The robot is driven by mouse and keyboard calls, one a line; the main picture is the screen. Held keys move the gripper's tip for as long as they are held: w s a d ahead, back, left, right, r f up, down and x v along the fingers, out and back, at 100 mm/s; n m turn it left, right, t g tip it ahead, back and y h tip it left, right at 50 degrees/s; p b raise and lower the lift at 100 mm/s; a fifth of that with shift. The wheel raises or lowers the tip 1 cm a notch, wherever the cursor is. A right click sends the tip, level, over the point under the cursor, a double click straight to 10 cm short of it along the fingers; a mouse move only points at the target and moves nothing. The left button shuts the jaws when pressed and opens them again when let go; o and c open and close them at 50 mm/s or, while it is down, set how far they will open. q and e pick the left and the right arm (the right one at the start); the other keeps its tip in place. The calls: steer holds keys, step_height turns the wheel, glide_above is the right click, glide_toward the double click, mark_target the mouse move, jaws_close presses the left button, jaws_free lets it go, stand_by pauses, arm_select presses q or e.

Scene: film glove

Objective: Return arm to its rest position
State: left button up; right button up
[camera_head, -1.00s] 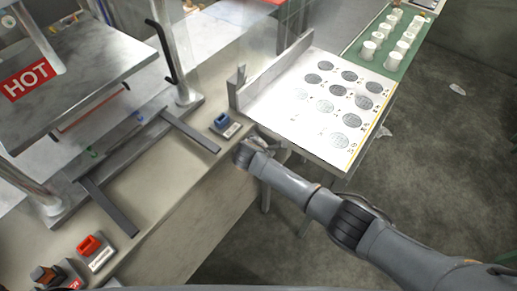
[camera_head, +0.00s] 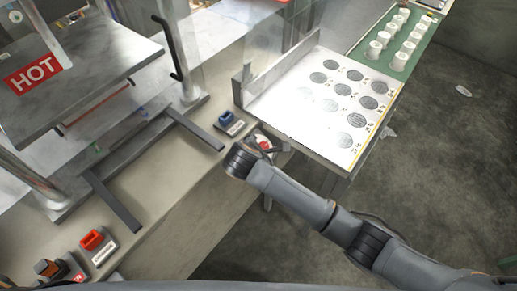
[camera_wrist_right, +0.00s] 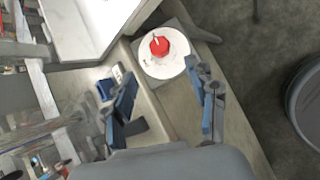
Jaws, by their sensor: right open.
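My right arm comes in from the lower right in the head view, and its wrist is beside the bench's front edge. My right gripper shows in the right wrist view (camera_wrist_right: 165,108) with its two blue-grey fingers spread apart and nothing between them. In the head view the wrist mostly hides the gripper. A red knob (camera_wrist_right: 159,46) on a round white base (camera_wrist_right: 172,66) lies beyond the fingertips in the wrist view; its red part also shows just past the wrist in the head view (camera_head: 264,144). My left gripper is not in view.
A press with a HOT plate (camera_head: 95,75) stands at left. Blue (camera_head: 226,118) and red (camera_head: 92,239) switches sit on the bench (camera_head: 165,205). A white panel with dark discs (camera_head: 315,110) is beyond the wrist. A green tray (camera_head: 399,66) holds white cups.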

stand_by(0.4)
steer(key=s+d+f+m+g+y+b, duration=0.1)
steer(key=s+d+f+m+g, duration=0.25)
steer(key=f, duration=0.75)
steer(key=s+d+f+m+b, duration=0.1)
steer(key=s+d+f+m, duration=0.25)
steer(key=s+f, duration=0.45)
steer(key=s+d+f+m+g+y+b, duration=0.1)
steer(key=s+d+f+m+b, duration=0.3)
steer(key=f, duration=0.9)
steer(key=s+d+f+m, duration=0.3)
steer(key=s+d+f, duration=0.1)
steer(key=s, duration=0.6)
steer(key=s+d+f+m+g, duration=0.1)
steer(key=s+d+f+m, duration=0.3)
steer(key=s+f, duration=0.3)
steer(key=s+d+f+m+g, duration=0.1)
steer(key=s+d+f+m, duration=0.2)
steer(key=s, duration=1)
steer(key=d+f, duration=0.2)
steer(key=d, duration=0.1)
steer(key=shift+d+f+m, duration=0.15)
steer(key=shift+d+m, duration=0.05)
steer(key=shift+m, duration=0.1)
steer(key=shift+g, duration=0.25)
